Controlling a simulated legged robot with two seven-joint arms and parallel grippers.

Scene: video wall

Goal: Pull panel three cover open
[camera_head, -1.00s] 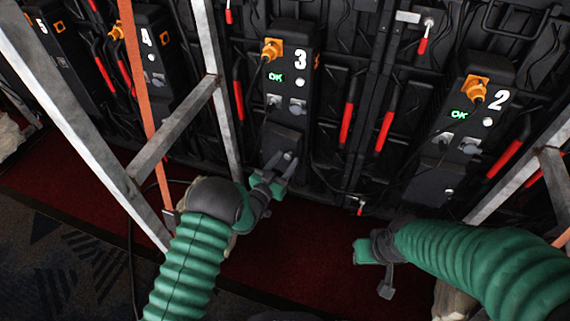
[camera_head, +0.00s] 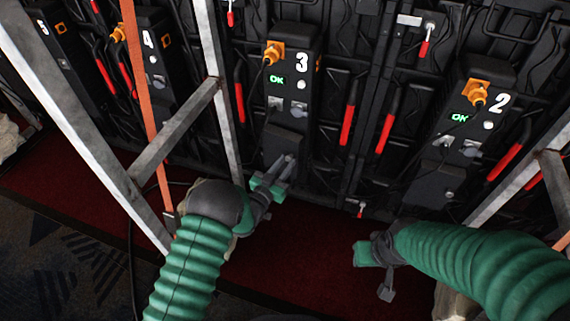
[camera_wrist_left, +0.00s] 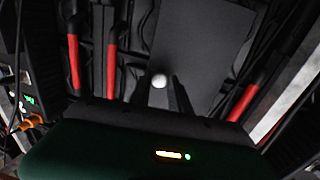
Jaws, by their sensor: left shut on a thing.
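Panel three (camera_head: 305,64) is a black upright box with a white 3, an orange plug and a lit green OK. Its dark grey cover (camera_head: 284,143) is on the lower part, above my left gripper. How far the cover stands out is hard to tell. My left gripper (camera_head: 285,167) is shut on the cover's knob. In the left wrist view the pale round knob (camera_wrist_left: 159,81) sits between the dark fingers, at the lower part of the grey cover (camera_wrist_left: 203,45). My right gripper (camera_head: 377,275) hangs at lower right, away from panel three; its jaw opening is unclear.
Panel two (camera_head: 492,104) stands at right and panel four (camera_head: 163,42) at left. A grey metal frame (camera_head: 175,130) and an orange strap (camera_head: 143,95) stand close left of my left arm. Red-handled levers (camera_head: 347,124) line the wall. Red carpet (camera_head: 300,240) lies below.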

